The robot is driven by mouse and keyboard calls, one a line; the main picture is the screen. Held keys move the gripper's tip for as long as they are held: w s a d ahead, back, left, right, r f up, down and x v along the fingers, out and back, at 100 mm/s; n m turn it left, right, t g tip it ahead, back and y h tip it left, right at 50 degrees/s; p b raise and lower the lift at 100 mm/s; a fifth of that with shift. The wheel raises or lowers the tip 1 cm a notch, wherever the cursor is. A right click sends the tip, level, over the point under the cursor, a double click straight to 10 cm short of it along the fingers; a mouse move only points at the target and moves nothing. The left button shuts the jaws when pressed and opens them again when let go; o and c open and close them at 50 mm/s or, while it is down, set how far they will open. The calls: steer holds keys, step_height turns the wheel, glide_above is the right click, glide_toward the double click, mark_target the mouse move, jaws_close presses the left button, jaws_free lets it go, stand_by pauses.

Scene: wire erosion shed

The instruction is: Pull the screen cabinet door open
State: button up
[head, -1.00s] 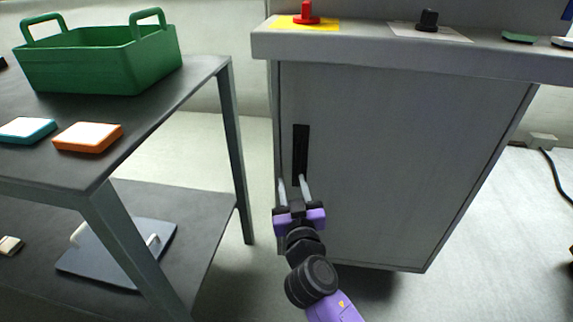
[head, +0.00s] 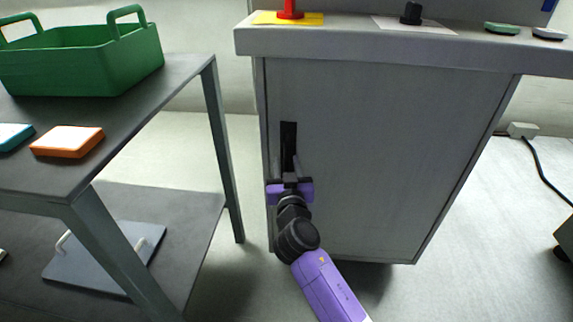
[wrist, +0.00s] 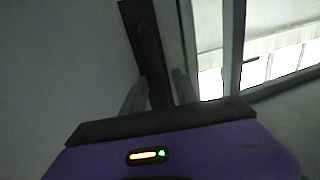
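The screen cabinet's door (head: 375,165) is a grey panel under a thick grey top, and it looks closed. Its handle is a black upright bar (head: 288,140) near the door's left edge; in the wrist view the dark bar (wrist: 148,48) runs down between my fingers. My gripper (head: 288,168) is at the lower part of the handle, with its two pale fingers apart, one on each side of the bar. In the wrist view my gripper (wrist: 159,92) also shows a finger either side of it. Whether either finger touches the bar cannot be told.
A dark table (head: 185,92) stands at the left with a green crate (head: 85,62) and an orange box (head: 68,142); its leg is near the cabinet. A red knob (head: 290,10) and a black knob (head: 411,14) sit on the cabinet top.

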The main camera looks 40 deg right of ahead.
steer(key=shift+c, duration=0.3)
jaws_close()
stand_by(1.2)
